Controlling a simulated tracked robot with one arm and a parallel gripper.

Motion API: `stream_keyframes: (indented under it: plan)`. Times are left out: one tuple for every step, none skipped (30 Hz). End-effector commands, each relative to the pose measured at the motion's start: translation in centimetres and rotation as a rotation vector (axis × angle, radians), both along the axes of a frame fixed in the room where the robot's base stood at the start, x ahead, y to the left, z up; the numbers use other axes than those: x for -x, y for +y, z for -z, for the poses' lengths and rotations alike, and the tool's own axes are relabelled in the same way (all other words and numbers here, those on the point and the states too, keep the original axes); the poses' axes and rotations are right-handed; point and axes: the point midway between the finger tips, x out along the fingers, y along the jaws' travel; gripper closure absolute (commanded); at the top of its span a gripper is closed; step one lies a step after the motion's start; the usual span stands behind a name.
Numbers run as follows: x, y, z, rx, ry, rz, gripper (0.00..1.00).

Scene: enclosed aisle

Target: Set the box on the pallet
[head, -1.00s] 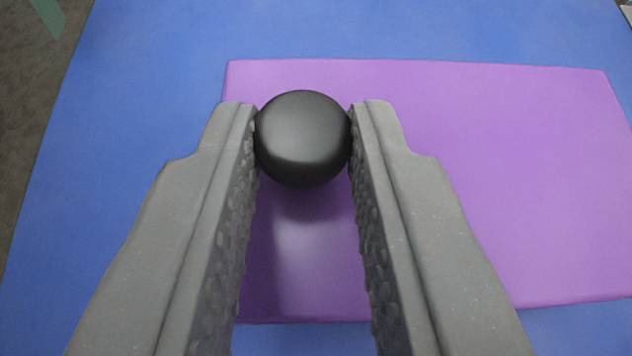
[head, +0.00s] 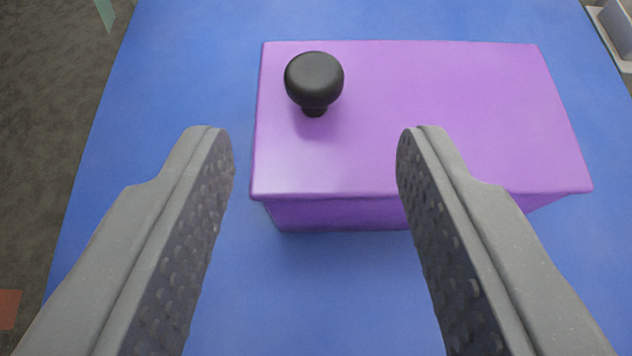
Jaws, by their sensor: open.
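The purple box (head: 450,120) rests on a flat blue surface (head: 340,290), which looks like the pallet. A black round knob (head: 314,78) on a short stem stands on the box's top, near its left side. My gripper (head: 315,135) is open and empty. Its two grey textured fingers are wide apart, and the knob lies beyond the fingertips, touching neither. The right fingertip overlaps the box's near edge in the picture. The box's far and right sides are hidden.
Dark grey floor (head: 60,90) lies left of the blue surface. A green mark (head: 105,12) is at the top left and a reddish patch (head: 8,308) at the lower left. A pale grey object (head: 616,30) stands at the top right. Blue surface is free around the box.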

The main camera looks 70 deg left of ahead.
Motion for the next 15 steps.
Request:
stream_keyframes:
  plan:
    - [0.2, -0.9, -0.7, 0.000, -0.001, 0.002, 0.57]
    - [0.3, -1.4, -1.0, 0.000, -0.002, 0.001, 0.57]
    - [0.5, -1.9, -1.3, 0.000, -0.004, 0.000, 0.57]
    - [0.6, -2.3, -1.6, -0.001, -0.005, 0.001, 0.57]
    - [0.7, -2.7, -1.8, 0.000, -0.005, 0.001, 0.57]
    - [0.8, -3.1, -2.1, 0.000, -0.006, 0.002, 0.57]
    - [0.9, -3.4, -2.3, 0.000, -0.006, 0.002, 0.57]
    - [1.1, -3.7, -2.4, 0.000, -0.005, 0.001, 0.57]
    - [1.2, -4.0, -2.5, 0.000, -0.005, 0.000, 0.57]
    - [1.3, -4.2, -2.6, 0.000, -0.004, 0.000, 0.57]
    - [1.4, -4.4, -2.7, 0.000, -0.003, -0.001, 0.57]
    - [1.5, -4.6, -2.8, 0.001, -0.002, -0.001, 0.57]
    - [1.6, -4.6, -2.8, 0.001, -0.002, -0.001, 0.57]
    - [1.6, -4.7, -2.8, 0.001, -0.002, -0.002, 0.57]
    - [1.6, -4.8, -2.9, 0.001, -0.002, -0.002, 0.57]
